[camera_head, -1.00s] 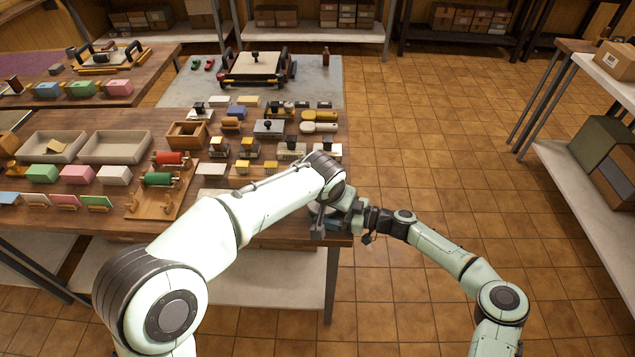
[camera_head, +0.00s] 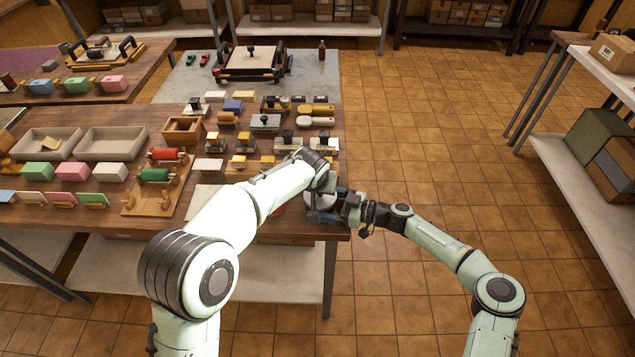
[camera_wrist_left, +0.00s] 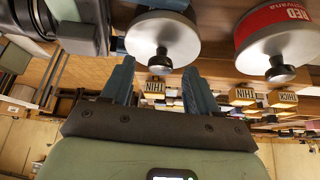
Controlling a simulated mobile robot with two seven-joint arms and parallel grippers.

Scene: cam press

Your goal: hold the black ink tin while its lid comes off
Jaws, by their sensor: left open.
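A tin with a round silver lid and dark knob (camera_wrist_left: 163,40) shows in the left wrist view, just beyond my left gripper (camera_wrist_left: 158,72). Little of its body shows, so its label cannot be read; it is likely the black ink tin. My left gripper is open, its two blue fingers apart and empty, with the lid's knob showing in the gap. My right gripper (camera_head: 331,212) is at the bench's front right corner, close beside this tin. Whether it grips the tin is hidden. In the head view my left wrist covers most of this spot.
A red-labelled tin (camera_wrist_left: 280,40) with a similar lid stands beside it. Wooden blocks marked THIN (camera_wrist_left: 160,88) and THICK are near. Stampers and a rack with red and green rollers (camera_head: 160,178) crowd the bench to the left. The floor right of the bench is clear.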

